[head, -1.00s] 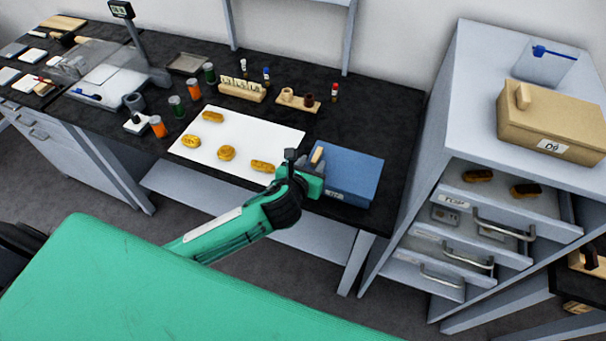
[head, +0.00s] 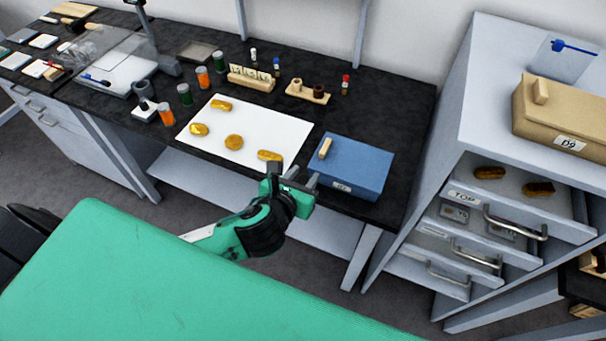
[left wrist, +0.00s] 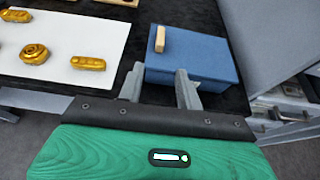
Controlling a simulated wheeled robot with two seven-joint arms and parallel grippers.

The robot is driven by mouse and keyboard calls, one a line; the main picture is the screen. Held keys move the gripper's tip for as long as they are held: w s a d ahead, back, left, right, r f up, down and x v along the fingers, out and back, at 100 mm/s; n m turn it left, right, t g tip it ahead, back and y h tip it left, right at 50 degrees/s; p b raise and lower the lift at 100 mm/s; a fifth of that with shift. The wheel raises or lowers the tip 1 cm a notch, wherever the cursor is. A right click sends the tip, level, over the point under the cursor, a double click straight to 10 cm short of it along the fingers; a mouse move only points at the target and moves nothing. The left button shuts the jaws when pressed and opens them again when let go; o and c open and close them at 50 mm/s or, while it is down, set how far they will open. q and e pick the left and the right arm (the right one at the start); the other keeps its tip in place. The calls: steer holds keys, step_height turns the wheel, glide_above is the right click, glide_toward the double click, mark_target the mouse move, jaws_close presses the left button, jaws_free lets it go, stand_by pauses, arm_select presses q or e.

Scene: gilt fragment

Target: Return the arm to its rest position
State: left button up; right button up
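My left gripper (head: 294,182) is in front of the table's front edge, below the blue box and the white sheet. In the left wrist view its two grey fingers (left wrist: 160,88) are apart with nothing between them. The left arm comes in from the left, partly hidden behind a large green part of mine. My right gripper is not in view.
A blue box (head: 352,170) with a wooden handle stands at the table's front right. Several gilt pieces lie on a white sheet (head: 245,118) beside it. A grey cabinet (head: 475,110) with open drawers stands at right, with a tan box (head: 565,120) on top.

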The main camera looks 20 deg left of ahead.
arm_select(q)
steer(key=s+a+f+n+g, duration=0.2)
steer(key=s+f+n+g, duration=0.3)
steer(key=n, duration=0.7)
steer(key=s+a+f+n+g, duration=0.2)
steer(key=s+n, duration=0.5)
steer(key=n, duration=0.4)
steer(key=s+a+f+n+g, duration=0.2)
steer(key=s+f+n+g, duration=0.3)
steer(key=n, duration=0.7)
step_height(320, 180, down, 30)
steer(key=s, duration=0.2)
steer(key=s+a+f+m, duration=0.1)
steer(key=s+a+f, duration=0.2)
steer(key=s+f, duration=1.5)
steer(key=shift+s+a+f, duration=0.2)
steer(key=shift+s+f, duration=0.1)
steer(key=shift+s, duration=0.25)
